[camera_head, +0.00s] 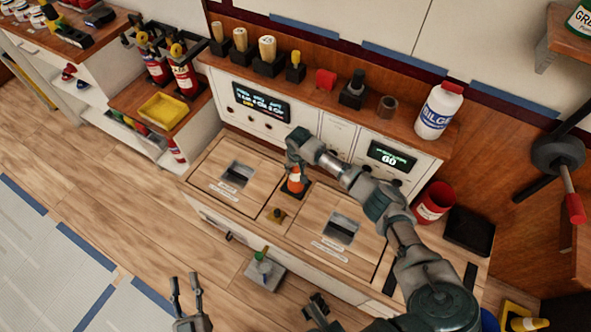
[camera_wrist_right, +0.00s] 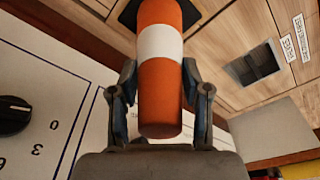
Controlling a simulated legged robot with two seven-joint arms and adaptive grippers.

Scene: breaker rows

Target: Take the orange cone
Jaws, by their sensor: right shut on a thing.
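The orange cone (camera_head: 295,184) with a white band and dark base is upright over the wooden counter, between two square recessed openings. My right gripper (camera_head: 298,160) reaches it from above and is shut on its upper part. In the right wrist view the cone (camera_wrist_right: 160,95) fills the space between the two fingers (camera_wrist_right: 160,82). I cannot tell whether its base touches the counter. My left gripper (camera_head: 185,284) is empty, fingers apart, low in the head view and away from the counter.
A control panel with displays (camera_head: 262,102) rises behind the counter, under a shelf with wooden-handled tools (camera_head: 267,50) and a white bottle (camera_head: 439,110). A yellow tray (camera_head: 164,110) lies left. The wooden floor at left is clear.

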